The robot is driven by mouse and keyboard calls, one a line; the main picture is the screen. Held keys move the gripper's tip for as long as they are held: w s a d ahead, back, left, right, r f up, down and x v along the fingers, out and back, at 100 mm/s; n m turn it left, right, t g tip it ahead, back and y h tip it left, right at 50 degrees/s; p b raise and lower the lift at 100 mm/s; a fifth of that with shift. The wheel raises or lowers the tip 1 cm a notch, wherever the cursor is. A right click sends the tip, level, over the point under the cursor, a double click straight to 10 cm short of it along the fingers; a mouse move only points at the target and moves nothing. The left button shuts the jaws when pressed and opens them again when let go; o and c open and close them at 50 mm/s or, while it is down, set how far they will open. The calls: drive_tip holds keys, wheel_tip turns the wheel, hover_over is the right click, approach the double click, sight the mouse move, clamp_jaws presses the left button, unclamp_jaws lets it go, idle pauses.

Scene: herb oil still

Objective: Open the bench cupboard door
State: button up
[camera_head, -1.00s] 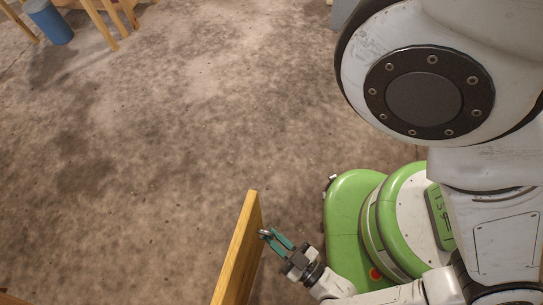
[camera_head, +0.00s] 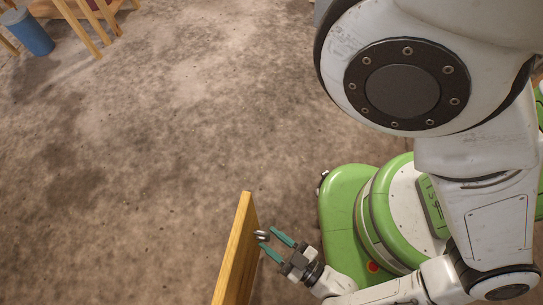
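The cupboard door (camera_head: 236,252) is a plain wooden panel at the bottom of the view, seen nearly edge-on from above. A small metal knob (camera_head: 262,235) sticks out from its right face. My gripper (camera_head: 268,238) is to the right of the door, pointing at it. Its two green fingers are spread apart and its tips are at the knob, one on each side of it. I see no finger pressing on the knob. The cupboard body and the hinge side of the door are out of view.
The brown floor (camera_head: 150,150) to the left of the door is wide and clear. A blue cylinder (camera_head: 30,33) stands at the top left beside wooden legs (camera_head: 80,28). My green base is close to the right of the gripper.

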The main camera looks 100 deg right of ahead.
drive_tip(key=b+v, duration=0.1)
drive_tip(key=v, duration=0.9)
drive_tip(key=shift+a, duration=0.15)
drive_tip(key=shift+s, duration=0.1)
